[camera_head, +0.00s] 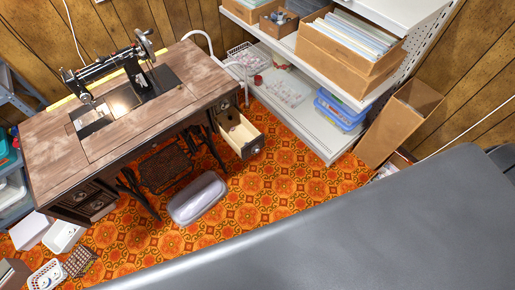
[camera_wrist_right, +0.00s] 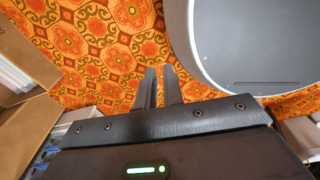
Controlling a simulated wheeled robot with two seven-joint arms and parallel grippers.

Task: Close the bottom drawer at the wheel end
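The wooden treadle sewing table (camera_head: 140,108) stands left of centre in the head view. At its right end a drawer (camera_head: 242,134) is pulled out. It has a pale wooden inside and a dark front with a knob (camera_head: 255,150). Something small and pale seems to lie inside it. My right gripper (camera_wrist_right: 160,69) shows only in the right wrist view. Its two fingers are close together with nothing visible between them, above the patterned floor and away from the drawer. My left gripper is in neither view.
A white shelf unit (camera_head: 300,118) with cardboard boxes and blue trays stands right of the drawer. A tall cardboard box (camera_head: 397,122) leans nearby. A grey bin (camera_head: 197,198) lies on the orange carpet below the table. Carpet in front of the drawer is clear.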

